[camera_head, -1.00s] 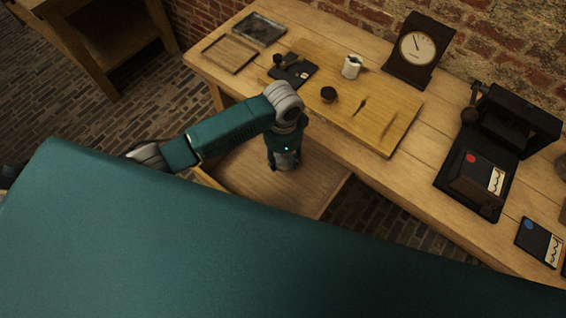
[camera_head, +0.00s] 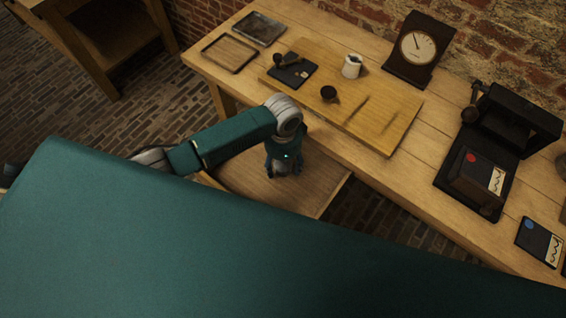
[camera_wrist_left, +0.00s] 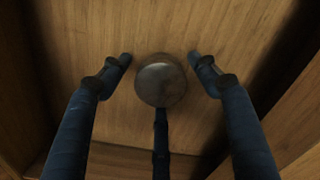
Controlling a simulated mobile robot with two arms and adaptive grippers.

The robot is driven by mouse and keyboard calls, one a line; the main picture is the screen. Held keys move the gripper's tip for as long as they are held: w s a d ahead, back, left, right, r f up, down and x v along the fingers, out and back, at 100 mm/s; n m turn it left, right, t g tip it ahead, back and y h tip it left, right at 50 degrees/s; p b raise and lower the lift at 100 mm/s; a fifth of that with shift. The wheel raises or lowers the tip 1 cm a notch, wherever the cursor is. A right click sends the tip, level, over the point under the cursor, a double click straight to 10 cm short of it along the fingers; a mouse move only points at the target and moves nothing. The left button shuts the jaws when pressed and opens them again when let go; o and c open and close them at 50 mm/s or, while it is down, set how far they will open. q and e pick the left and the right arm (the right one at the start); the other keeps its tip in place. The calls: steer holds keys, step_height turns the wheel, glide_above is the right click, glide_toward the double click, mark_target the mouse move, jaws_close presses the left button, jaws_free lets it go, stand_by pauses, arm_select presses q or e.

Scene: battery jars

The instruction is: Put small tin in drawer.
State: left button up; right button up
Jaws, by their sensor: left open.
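The small tin (camera_wrist_left: 161,82) is round and dull grey. In the left wrist view it sits over the wooden floor of the open drawer (camera_head: 318,188). My left gripper (camera_head: 283,166) reaches down into the drawer. Its fingers are spread open around the tin, with visible gaps at both sides; the third finger comes close to the tin's lower edge in the left wrist view. In the head view the gripper mostly hides the tin. My right gripper is not in view.
The workbench (camera_head: 350,162) stands above the drawer. It carries a wooden board (camera_head: 385,110) with a white jug (camera_head: 351,67) and dark cup (camera_head: 328,93), a dial gauge (camera_head: 418,46) and a black device (camera_head: 515,115). The drawer's right part is clear.

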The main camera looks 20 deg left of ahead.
mark_target(283, 164)
arm_select(q)
steer(key=shift+r, duration=0.1)
step_height(283, 164, up, 12)
stand_by(0.5)
steer(key=shift+s, duration=0.1)
stand_by(0.4)
